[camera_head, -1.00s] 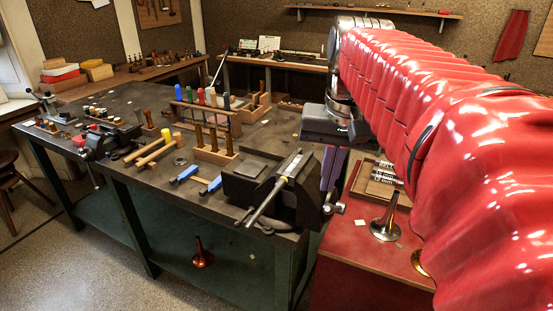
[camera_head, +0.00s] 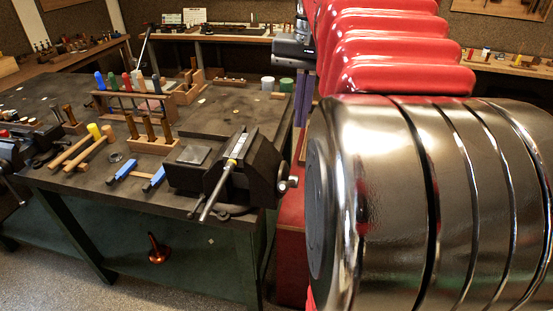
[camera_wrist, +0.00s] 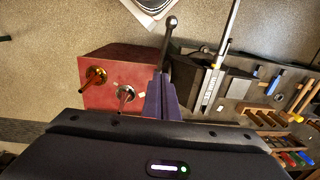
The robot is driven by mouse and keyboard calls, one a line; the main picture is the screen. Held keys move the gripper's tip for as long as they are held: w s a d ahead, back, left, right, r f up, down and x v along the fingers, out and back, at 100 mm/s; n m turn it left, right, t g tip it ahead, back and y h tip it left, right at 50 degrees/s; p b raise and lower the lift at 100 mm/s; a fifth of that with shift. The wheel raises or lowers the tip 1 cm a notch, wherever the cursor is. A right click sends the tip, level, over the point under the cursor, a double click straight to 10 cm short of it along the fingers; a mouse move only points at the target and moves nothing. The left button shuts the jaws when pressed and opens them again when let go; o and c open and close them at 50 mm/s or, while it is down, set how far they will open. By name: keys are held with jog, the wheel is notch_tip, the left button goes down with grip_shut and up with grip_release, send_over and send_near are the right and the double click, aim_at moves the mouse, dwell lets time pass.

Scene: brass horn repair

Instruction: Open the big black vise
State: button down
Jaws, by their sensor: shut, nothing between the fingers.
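The big black vise (camera_head: 262,170) stands at the near right corner of the dark workbench. A slim silver rod with a yellow band (camera_head: 217,190) lies along its jaws and sticks out over the front edge. A small metal knob (camera_head: 292,182) shows at the vise's right end. In the wrist view the vise (camera_wrist: 213,80) is right of my purple fingers (camera_wrist: 163,98), and a dark ball-ended bar (camera_wrist: 170,24), seemingly its handle, passes by the fingertips. In the head view my gripper (camera_head: 301,100) hangs behind and right of the vise, shut and empty. Contact cannot be told.
Mallets (camera_head: 85,148), blue-handled tools (camera_head: 127,164) and wooden racks (camera_head: 152,145) lie left of the vise. Floor in front of the bench (camera_head: 110,285) is clear.

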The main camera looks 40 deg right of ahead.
jog(key=shift+s+a+f, duration=0.1)
jog(key=shift+a+f, duration=0.4)
jog(key=shift+f, duration=1.55)
jog(key=shift+s+a+f, duration=0.1)
jog(key=shift+a+f, duration=0.35)
jog(key=shift+f, duration=1.55)
jog(key=shift+s+a+f, duration=0.1)
jog(key=shift+a+f, duration=0.4)
jog(key=shift+f, duration=1.55)
jog(key=shift+a, duration=0.1)
jog(key=shift+f, duration=0.1)
